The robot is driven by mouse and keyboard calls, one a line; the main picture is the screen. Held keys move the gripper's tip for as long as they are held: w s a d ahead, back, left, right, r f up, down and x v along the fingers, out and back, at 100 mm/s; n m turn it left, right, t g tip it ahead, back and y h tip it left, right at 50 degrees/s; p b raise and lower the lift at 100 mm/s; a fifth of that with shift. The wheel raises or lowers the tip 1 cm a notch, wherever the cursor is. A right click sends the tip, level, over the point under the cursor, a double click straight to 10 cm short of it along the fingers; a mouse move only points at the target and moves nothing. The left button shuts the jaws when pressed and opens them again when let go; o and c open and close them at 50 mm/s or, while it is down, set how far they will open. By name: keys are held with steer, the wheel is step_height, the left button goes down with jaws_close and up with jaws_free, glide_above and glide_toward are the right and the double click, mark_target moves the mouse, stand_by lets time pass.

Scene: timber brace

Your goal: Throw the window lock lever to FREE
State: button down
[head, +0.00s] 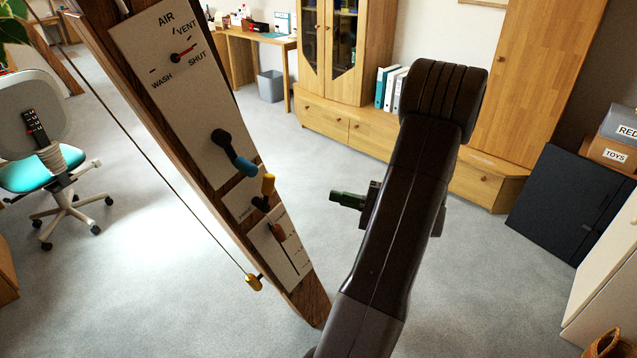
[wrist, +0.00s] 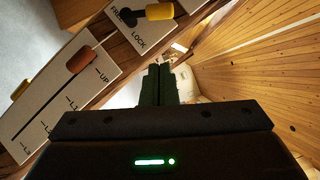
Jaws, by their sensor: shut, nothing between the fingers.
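The window lock lever has a yellow grip (head: 268,184) and a black hub, on a small white plate of the leaning timber brace (head: 205,200). In the wrist view the yellow grip (wrist: 160,12) is at the top, with the hub beside the word FREE and the word LOCK below. The grip points away from FREE; its exact setting is hard to tell. My gripper (head: 333,196) is shut and empty, to the right of the brace and apart from the lever. In the wrist view its green fingers (wrist: 158,68) end below and right of the plate.
Above the lever is a blue-ended crank (head: 240,160) and an AIR dial (head: 176,57). Below is an orange-red slider (head: 278,232) marked UP and L1. Open carpet lies around.

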mark_target(269, 191)
steer(key=s+r+p+x, duration=0.1)
steer(key=s+p+x, duration=0.1)
steer(key=x, duration=1)
steer(key=shift+a+p, duration=0.4)
steer(key=shift+p, duration=0.05)
